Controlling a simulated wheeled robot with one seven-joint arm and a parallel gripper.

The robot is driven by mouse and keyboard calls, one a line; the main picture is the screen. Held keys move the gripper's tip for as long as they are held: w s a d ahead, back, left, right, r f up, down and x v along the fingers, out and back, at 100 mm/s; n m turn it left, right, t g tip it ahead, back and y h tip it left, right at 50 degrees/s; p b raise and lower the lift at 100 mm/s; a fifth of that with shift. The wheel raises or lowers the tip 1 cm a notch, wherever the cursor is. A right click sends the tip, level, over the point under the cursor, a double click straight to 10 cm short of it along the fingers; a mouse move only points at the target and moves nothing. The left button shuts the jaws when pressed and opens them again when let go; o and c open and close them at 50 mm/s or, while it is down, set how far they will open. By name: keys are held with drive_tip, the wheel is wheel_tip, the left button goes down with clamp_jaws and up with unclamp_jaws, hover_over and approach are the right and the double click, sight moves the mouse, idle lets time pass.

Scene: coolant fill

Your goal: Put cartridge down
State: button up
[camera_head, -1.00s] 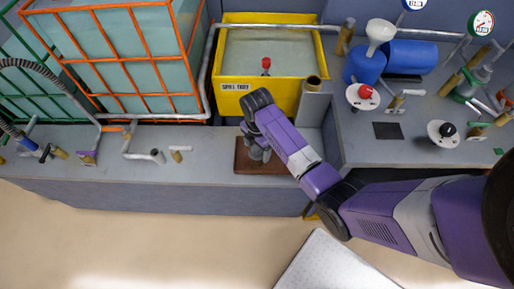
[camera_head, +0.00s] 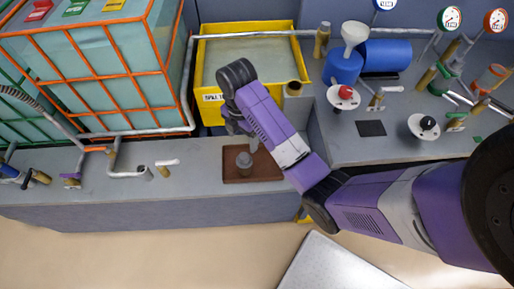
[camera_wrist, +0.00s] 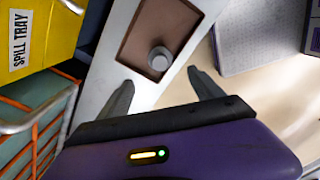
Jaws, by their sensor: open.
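The cartridge (camera_head: 244,162), a grey cylinder, stands on the brown square tray (camera_head: 270,176) on the grey bench. In the wrist view its round grey top (camera_wrist: 159,60) shows over the near part of the brown tray (camera_wrist: 180,18). My gripper (camera_wrist: 158,82) is open and empty, its two fingers spread below the cartridge in that view and apart from it. In the head view my gripper (camera_head: 238,125) is above and left of the cartridge, its fingers partly hidden by my wrist.
A yellow spill tray (camera_head: 298,45) stands behind my arm. An orange-framed tank (camera_head: 110,70) is at left, with pipes and valves along the bench. A blue can with a funnel (camera_head: 343,67) and a red knob (camera_head: 346,92) are at right.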

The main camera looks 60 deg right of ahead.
drive_tip(key=s+a+f+m+t, duration=0.4)
drive_tip(key=a, duration=0.5)
drive_tip(key=s+a+f+m+t, duration=0.3)
drive_tip(key=s+a+m, duration=0.15)
drive_tip(key=a, duration=0.35)
drive_tip(key=s+r+m+t, duration=0.4)
drive_tip(key=s+r, duration=0.5)
drive_tip(key=r, duration=0.2)
drive_tip(key=s+r+m+t, duration=0.4)
drive_tip(key=s+r, duration=0.4)
drive_tip(key=r, duration=0.4)
drive_tip(key=shift+s+r, duration=0.3)
drive_tip(key=shift+s, duration=0.05)
drive_tip(key=shift+a, duration=0.1)
drive_tip(key=shift+f+b, duration=0.5)
drive_tip(key=shift+f, duration=0.1)
